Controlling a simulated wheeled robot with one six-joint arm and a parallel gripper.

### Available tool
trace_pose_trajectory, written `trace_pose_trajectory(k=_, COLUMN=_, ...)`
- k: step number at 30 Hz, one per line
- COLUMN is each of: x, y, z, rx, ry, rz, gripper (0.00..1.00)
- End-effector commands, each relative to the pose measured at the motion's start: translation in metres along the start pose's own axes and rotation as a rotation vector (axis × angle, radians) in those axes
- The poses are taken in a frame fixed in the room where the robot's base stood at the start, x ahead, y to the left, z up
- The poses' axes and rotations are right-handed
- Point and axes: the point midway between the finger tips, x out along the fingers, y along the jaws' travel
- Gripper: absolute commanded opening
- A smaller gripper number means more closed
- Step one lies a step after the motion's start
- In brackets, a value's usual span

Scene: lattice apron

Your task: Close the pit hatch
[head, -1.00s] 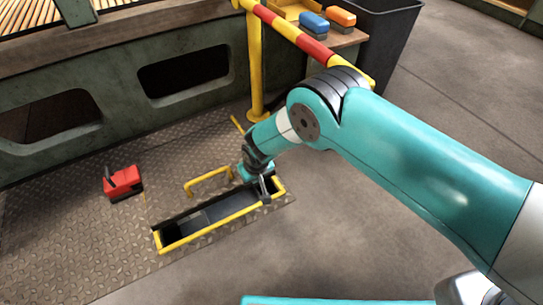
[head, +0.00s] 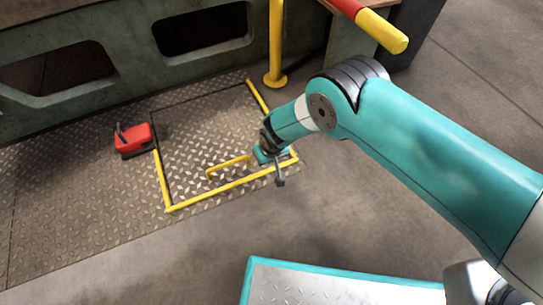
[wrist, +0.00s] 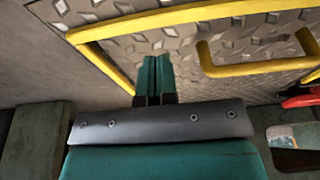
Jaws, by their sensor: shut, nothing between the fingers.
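The pit hatch (head: 200,125) is a diamond-plate panel with a yellow loop handle (head: 228,163) near its front edge. It lies flat and fills the yellow-edged frame (head: 225,190); no dark opening shows in the head view. In the wrist view the panel (wrist: 190,40) and its handle (wrist: 255,70) lie beyond the fingers. My gripper (head: 279,177) is shut and empty at the front right corner of the frame, to the right of the handle. Its fingers (wrist: 155,75) are together in the wrist view. I cannot tell whether they touch the frame or panel.
A red object (head: 134,138) with a dark base sits left of the hatch. A yellow post (head: 276,45) stands behind its right side, with a red and yellow bar (head: 370,22) overhead. A green wall (head: 120,60) with openings runs behind.

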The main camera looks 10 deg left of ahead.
Motion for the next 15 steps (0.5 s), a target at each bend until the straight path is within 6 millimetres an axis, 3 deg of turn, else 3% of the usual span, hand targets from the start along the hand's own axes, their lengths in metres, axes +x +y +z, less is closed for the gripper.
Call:
trace_pose_trajectory(k=8, x=-0.051, y=0.004, z=-0.013, rx=0.006, ry=0.001, rz=0.001, gripper=0.00)
trace_pose_trajectory(k=15, x=-0.098, y=0.003, z=0.019, rx=0.004, ry=-0.002, rz=0.002, gripper=0.00)
